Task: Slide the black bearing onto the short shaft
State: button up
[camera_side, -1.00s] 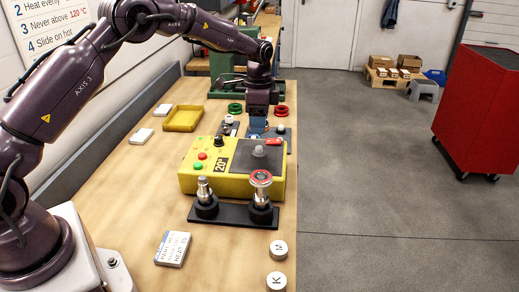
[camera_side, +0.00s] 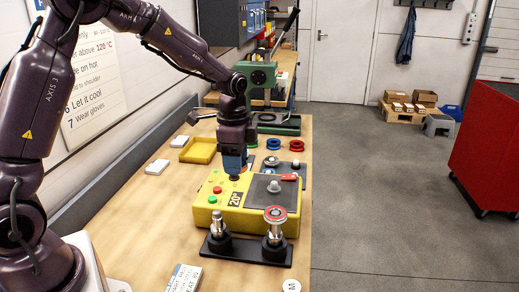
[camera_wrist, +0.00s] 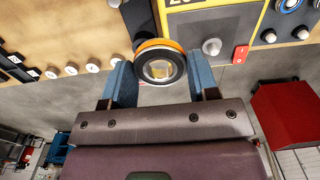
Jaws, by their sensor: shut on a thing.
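My gripper (camera_side: 236,175) hangs, pointing down, by the back left of the yellow heater in the side view. In the wrist view its blue fingers (camera_wrist: 160,80) are shut on the black bearing (camera_wrist: 177,74), a ring with a black face and an orange-looking rim. Its bore shows pale and gold. In the side view only a dark shape shows under the fingers. A bare silver shaft (camera_side: 217,221) stands upright on the left of the dark base plate (camera_side: 246,246). A second shaft (camera_side: 274,233), with a red-faced ring on top, stands at its right. The bare one looks the shorter.
The yellow heater (camera_side: 229,216), with buttons, a grey knob and a red switch, stands behind the shafts. A blue ring (camera_side: 270,143), a red ring (camera_side: 298,146) and small parts lie behind it. A yellow tray (camera_side: 198,150) is at the back left.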

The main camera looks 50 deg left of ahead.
send_over(216, 212)
notch_tip(216, 212, down, 3)
jog(key=shift+f, duration=0.1)
jog(key=shift+w+f, duration=0.1)
jog(key=shift+f, duration=0.15)
jog(key=shift+f, duration=0.1)
jog(key=shift+f, duration=2.95)
jog(key=shift+f, duration=0.2)
jog(key=o, duration=1.1)
